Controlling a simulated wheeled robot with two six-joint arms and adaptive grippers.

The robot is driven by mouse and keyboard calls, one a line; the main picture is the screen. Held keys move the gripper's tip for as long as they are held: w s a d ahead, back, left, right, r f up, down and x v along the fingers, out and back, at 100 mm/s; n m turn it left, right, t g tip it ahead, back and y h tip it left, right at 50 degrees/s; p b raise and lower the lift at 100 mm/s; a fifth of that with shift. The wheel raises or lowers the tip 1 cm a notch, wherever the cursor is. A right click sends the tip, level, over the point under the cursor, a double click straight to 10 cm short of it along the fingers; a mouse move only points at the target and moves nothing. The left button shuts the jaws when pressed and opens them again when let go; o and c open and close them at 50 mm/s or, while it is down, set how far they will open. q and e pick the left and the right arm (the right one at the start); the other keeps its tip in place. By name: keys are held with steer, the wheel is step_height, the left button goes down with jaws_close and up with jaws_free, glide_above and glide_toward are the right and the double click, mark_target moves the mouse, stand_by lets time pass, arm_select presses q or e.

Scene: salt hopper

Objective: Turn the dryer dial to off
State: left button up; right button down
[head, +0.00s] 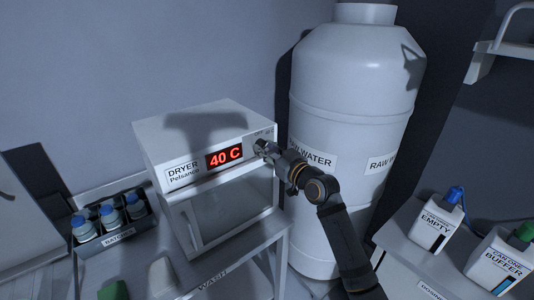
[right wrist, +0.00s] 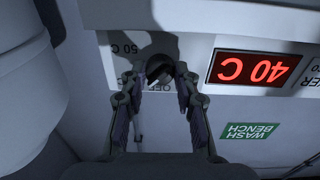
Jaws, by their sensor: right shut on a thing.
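The dryer (head: 190,130) is a white box on a bench, with a red display (head: 225,156) reading 40 C. Its round dial (head: 260,146) sits at the right end of the front panel, mostly covered by my right gripper (head: 266,151). In the right wrist view the panel is upside down; the dial (right wrist: 160,67) is between the fingers of my right gripper (right wrist: 156,82), which is shut on it. An OFF label and 50 C marks show around the dial. Which mark the dial points at cannot be told. My left gripper is in neither view.
A large white water tank (head: 350,110) stands close right of the dryer. A dark crate of bottles (head: 113,235) is at left. White canisters (head: 437,222) stand on a shelf at right. A green wash bench label (right wrist: 249,131) shows in the right wrist view.

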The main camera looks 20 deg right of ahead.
steer(key=shift+f+n+b, duration=0.1)
steer(key=shift+n+b, duration=4.4)
steer(key=c, duration=1)
jaws_free()
steer(key=shift+d, duration=0.1)
steer(key=shift+v, duration=3.75)
